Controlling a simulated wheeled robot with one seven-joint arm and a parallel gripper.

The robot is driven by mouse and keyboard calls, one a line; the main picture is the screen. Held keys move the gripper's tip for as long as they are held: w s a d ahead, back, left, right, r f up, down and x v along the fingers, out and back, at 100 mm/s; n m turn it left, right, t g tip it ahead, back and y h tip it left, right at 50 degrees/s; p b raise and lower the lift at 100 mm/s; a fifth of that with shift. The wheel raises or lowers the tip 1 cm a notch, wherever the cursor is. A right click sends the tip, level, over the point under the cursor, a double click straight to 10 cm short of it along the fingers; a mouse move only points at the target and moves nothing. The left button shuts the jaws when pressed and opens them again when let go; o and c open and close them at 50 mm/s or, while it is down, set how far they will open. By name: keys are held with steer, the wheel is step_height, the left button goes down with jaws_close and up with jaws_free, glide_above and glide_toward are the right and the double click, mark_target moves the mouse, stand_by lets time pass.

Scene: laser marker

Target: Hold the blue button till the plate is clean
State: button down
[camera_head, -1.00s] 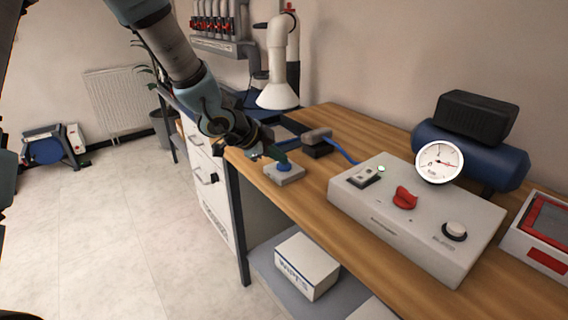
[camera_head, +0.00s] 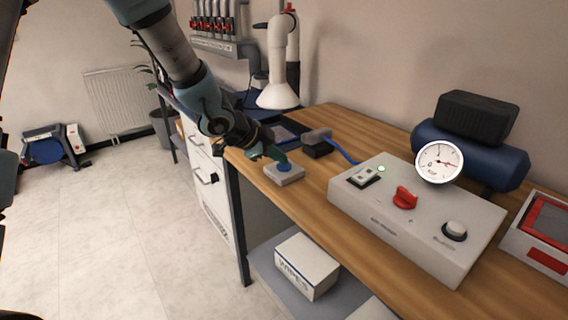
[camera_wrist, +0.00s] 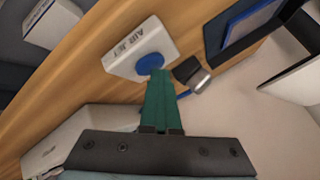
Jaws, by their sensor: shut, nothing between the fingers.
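The blue button (camera_head: 284,167) sits on top of a small pale box (camera_head: 291,177) at the bench's left edge. In the wrist view the box is labelled AIR JET (camera_wrist: 112,58), and the button (camera_wrist: 149,64) shows beside my fingertips. My gripper (camera_head: 283,158) is shut and empty, its green fingers (camera_wrist: 160,74) together and overlapping the button's edge in view. I cannot tell whether they touch or press it. A dark, blue-edged flat piece (camera_wrist: 247,28) lies beyond the box, perhaps the plate; my gripper partly hides it in the head view. Its cleanness cannot be told.
A dark block with a grey nozzle (camera_head: 316,138) and blue hose stands right of the button. A white extraction hood (camera_head: 279,95) hangs behind. A grey control box (camera_head: 415,225) with a red knob, a gauge (camera_head: 439,162) and a blue tank (camera_head: 480,160) fill the right.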

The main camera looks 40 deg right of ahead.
mark_target(279, 166)
steer(key=shift+r+p, duration=0.95)
steer(key=shift+p, duration=0.05)
step_height(279, 166, up, 5)
steer(key=p, duration=0.5)
stand_by(0.3)
